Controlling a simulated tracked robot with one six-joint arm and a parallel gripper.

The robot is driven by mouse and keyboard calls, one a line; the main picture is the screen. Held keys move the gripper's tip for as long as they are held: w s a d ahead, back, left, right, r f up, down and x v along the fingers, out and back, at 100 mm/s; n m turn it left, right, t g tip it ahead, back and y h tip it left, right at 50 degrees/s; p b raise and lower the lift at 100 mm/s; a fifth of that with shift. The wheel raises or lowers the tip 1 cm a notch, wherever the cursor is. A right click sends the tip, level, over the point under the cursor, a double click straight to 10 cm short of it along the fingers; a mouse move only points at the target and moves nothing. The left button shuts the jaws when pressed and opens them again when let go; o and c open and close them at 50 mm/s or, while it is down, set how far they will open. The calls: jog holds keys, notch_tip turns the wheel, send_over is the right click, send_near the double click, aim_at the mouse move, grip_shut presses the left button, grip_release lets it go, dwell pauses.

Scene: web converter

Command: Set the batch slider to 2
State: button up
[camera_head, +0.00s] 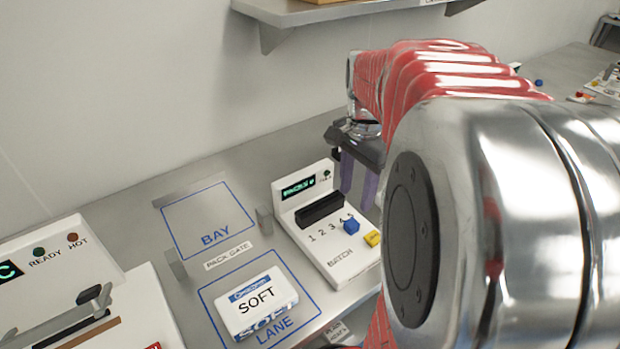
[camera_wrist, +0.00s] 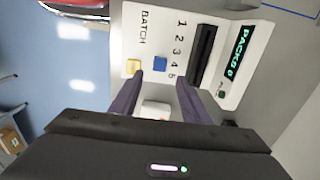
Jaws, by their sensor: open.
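The batch panel (camera_head: 335,258) is a white box with the word BATCH and a row of numbers 1 to 5. Its blue slider knob (camera_head: 351,227) sits near the 4 end of the row; in the wrist view the knob (camera_wrist: 160,65) lines up about with 4. My gripper (camera_head: 357,190) is open, with two dark purple fingers pointing down behind the panel's right side. In the wrist view the gripper (camera_wrist: 160,82) has its fingertips apart, with the knob just past the gap between them. Nothing is held.
A yellow button (camera_head: 372,238) sits close to the blue knob. The panel has a dark slot (camera_head: 319,209) and a green display (camera_head: 298,188). A SOFT pack (camera_head: 256,303) lies in the LANE outline to the left. The BAY outline (camera_head: 207,215) is empty.

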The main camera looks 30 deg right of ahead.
aim_at(352, 222)
notch_tip(352, 222, down, 9)
jog(key=shift+f, duration=0.2)
dwell(0.3)
grip_shut()
dwell(0.4)
